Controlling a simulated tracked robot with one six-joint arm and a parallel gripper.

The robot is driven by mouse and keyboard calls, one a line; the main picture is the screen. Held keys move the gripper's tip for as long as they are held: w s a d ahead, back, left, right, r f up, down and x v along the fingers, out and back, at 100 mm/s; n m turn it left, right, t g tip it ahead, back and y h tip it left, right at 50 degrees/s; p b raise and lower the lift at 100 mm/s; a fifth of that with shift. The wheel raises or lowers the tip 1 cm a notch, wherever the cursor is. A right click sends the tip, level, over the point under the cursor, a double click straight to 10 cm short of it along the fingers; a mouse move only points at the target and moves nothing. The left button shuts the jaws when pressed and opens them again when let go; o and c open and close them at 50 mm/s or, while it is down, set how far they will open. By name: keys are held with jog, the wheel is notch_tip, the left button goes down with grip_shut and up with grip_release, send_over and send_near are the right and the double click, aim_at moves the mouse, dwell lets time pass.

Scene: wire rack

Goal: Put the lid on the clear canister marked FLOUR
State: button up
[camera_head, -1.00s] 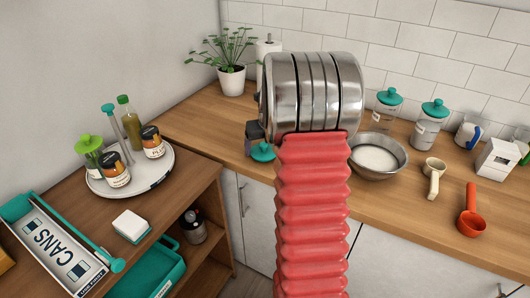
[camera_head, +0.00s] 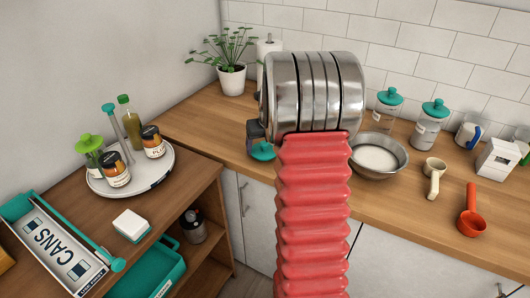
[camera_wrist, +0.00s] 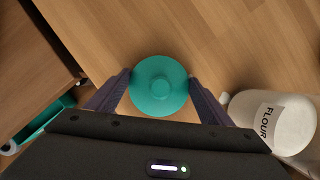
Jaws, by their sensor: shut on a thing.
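The teal round lid (camera_wrist: 160,85) with a centre knob is between the two fingers of my gripper (camera_wrist: 160,79), which is shut on it. The lid also shows in the head view (camera_head: 262,152), just left of my arm. Whether it touches the counter or hangs just above it, I cannot tell. The clear canister marked FLOUR (camera_wrist: 275,122) is right of my gripper in the wrist view, with pale contents and no lid seen on it. In the head view I cannot make it out; my arm covers much of the counter there.
A metal bowl (camera_head: 378,158) of white powder stands right of my arm. Teal-lidded jars (camera_head: 430,127) are behind it, with a cream scoop (camera_head: 434,175) and a red scoop (camera_head: 471,215) nearer the front edge. A potted plant (camera_head: 231,80) stands at the back left.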

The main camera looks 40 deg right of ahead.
jog(key=shift+r, duration=1)
jog(key=shift+r, duration=2.35)
jog(key=shift+s, duration=0.1)
